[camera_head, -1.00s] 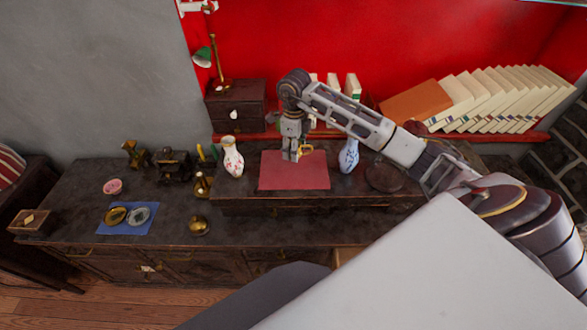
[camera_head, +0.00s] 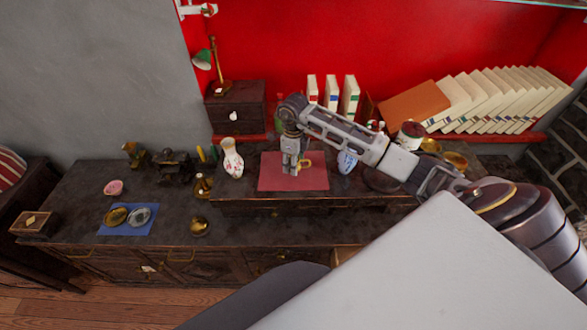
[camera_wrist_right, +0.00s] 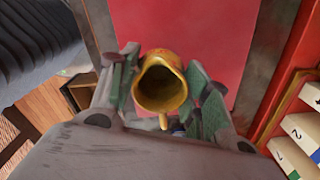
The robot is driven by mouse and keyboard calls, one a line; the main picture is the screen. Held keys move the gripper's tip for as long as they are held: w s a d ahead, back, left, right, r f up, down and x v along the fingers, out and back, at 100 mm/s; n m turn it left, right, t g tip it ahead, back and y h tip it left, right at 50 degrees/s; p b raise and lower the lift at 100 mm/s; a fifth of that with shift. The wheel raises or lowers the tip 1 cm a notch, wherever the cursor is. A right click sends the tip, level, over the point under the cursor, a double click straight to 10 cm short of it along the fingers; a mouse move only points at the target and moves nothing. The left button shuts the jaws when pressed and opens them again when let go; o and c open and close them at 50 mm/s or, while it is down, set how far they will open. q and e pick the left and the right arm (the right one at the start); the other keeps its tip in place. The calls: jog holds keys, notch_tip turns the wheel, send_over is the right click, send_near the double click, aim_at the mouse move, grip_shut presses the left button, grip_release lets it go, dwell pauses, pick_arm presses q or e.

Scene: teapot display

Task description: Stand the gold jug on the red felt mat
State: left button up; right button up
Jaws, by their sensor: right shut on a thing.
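The red felt mat (camera_head: 312,184) lies flat on the raised middle part of the dark cabinet top, and it also shows in the right wrist view (camera_wrist_right: 210,35). My right gripper (camera_head: 291,172) points straight down over the mat. It is shut on the gold jug, whose gold edge (camera_head: 305,162) shows beside the fingers. In the right wrist view the jug (camera_wrist_right: 163,82) is upright between the fingers, its open mouth facing the camera. The fingers hide much of its body. I cannot tell whether its base touches the mat. My left gripper is not in view.
A white patterned vase (camera_head: 232,158) stands left of the mat, and a blue-and-white vase (camera_head: 346,162) stands close on its right. A small drawer chest (camera_head: 237,108) and several books (camera_head: 490,95) are behind. Brass pieces and a blue mat (camera_head: 128,219) are at left.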

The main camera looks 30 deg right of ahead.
jog(key=shift+f, duration=0.1)
jog(key=shift+f+p, duration=0.35)
jog(key=shift+f, duration=1.45)
jog(key=shift+f, duration=0.1)
jog(key=o, duration=1)
jog(key=shift+o, duration=0.2)
jog(key=shift+r+b, duration=1.15)
jog(key=shift+r, duration=5)
